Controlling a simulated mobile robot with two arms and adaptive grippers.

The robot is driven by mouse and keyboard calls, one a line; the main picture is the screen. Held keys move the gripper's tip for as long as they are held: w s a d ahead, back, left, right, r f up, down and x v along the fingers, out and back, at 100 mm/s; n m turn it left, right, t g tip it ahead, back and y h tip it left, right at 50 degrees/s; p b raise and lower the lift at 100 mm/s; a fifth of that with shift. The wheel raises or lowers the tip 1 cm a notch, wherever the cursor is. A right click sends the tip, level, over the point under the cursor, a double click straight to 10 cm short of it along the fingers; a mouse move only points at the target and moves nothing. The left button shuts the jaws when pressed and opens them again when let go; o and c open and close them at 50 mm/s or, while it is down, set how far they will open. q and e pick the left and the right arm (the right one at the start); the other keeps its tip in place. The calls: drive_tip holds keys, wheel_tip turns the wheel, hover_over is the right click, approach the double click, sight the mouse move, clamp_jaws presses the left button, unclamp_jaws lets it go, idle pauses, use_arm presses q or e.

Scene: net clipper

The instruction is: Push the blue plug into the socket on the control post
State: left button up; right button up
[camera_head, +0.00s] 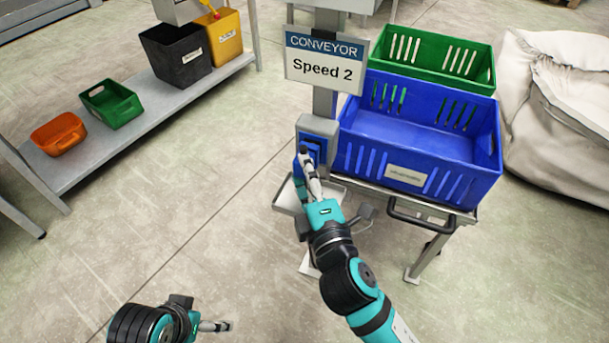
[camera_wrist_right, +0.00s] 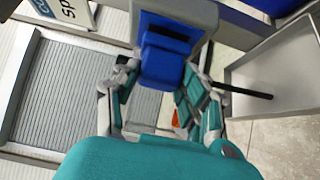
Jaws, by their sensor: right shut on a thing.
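The blue plug (camera_wrist_right: 162,62) is between the fingers of my right gripper (camera_wrist_right: 160,92), which is shut on it. In the head view my right gripper (camera_head: 307,160) is at the front of the grey socket box (camera_head: 318,125) on the control post (camera_head: 324,101). The blue socket face (camera_head: 312,144) shows just above the fingertips. In the wrist view the plug is right up against the socket housing, below a dark slot; I cannot tell how deep it sits. My left gripper (camera_head: 216,327) is low at the left, away from the post, and its opening is unclear.
A sign (camera_head: 325,66) reads "CONVEYOR Speed 2" above the socket box. A blue crate (camera_head: 420,135) and a green crate (camera_head: 432,52) stand right of the post. A small grey tray (camera_head: 288,200) is below. A shelf (camera_head: 150,118) with bins is at left; floor between is clear.

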use_arm(q)
drive_tip(key=shift+r+p, duration=0.25)
drive_tip(key=shift+p, duration=0.05)
use_arm(e)
drive_tip(key=shift+r, duration=0.1)
idle(1.0)
use_arm(q)
drive_tip(key=shift+r, duration=0.15)
drive_tip(key=shift+w, duration=0.1)
idle(0.8)
drive_tip(key=shift+p+x, duration=0.4)
drive_tip(key=shift+x, duration=0.5)
drive_tip(key=shift+d, duration=0.1)
use_arm(e)
drive_tip(key=shift+w, duration=0.1)
use_arm(q)
drive_tip(key=shift+f, duration=0.3)
use_arm(e)
drive_tip(key=shift+w+d, duration=0.1)
drive_tip(key=shift+w, duration=0.05)
